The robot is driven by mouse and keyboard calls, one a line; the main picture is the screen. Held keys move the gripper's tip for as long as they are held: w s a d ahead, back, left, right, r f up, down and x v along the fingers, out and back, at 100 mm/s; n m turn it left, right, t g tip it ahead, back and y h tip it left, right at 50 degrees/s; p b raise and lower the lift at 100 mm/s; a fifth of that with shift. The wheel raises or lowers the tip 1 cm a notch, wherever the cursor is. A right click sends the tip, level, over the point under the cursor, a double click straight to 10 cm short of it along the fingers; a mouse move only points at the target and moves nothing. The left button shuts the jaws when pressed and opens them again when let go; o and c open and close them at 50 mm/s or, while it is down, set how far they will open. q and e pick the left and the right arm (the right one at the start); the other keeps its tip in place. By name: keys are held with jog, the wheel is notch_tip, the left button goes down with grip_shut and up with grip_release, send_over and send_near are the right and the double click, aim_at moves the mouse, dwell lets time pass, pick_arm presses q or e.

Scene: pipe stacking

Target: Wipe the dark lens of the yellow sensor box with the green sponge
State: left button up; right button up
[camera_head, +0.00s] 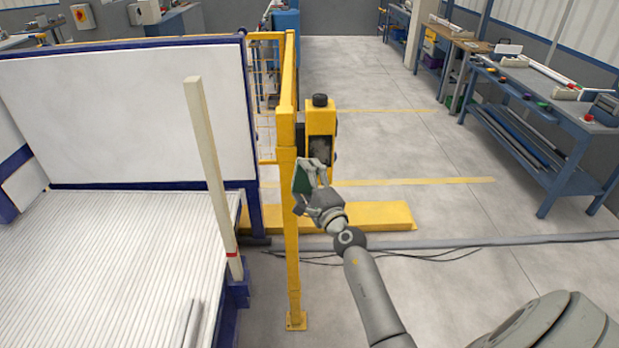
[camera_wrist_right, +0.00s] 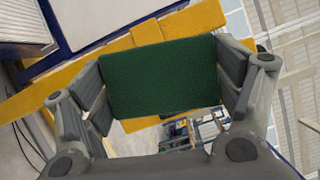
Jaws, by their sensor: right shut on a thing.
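The yellow sensor box (camera_head: 320,124) is mounted by the yellow post, with a black knob on top. Its dark lens (camera_head: 320,147) faces me, and its lower part is partly hidden by my gripper. My right gripper (camera_head: 310,178) is just below and in front of the lens, shut on the green sponge (camera_head: 302,181). In the right wrist view the sponge (camera_wrist_right: 160,75) is held flat between the two fingers and hides most of what lies beyond it. I cannot tell whether the sponge touches the box. My left gripper is not in view.
A yellow post (camera_head: 289,200) stands close left of my right gripper. A low yellow beam (camera_head: 370,216) lies on the floor behind. A crate with a ribbed white bed (camera_head: 100,270) and an upright pale stake (camera_head: 212,170) is at left. A blue workbench (camera_head: 560,125) stands at right; the floor between is open.

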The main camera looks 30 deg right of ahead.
jog(key=shift+s+d+f, duration=0.1)
jog(key=shift+d+f, duration=0.15)
jog(key=shift+d, duration=0.4)
jog(key=shift+w+d+b, duration=0.45)
jog(key=shift+w, duration=0.4)
jog(key=shift+w+d+b, duration=0.45)
jog(key=shift+w, duration=0.35)
jog(key=shift+w+d+b, duration=0.45)
jog(key=shift+w, duration=0.4)
jog(key=shift+w+d+b, duration=0.45)
jog(key=shift+w, duration=0.3)
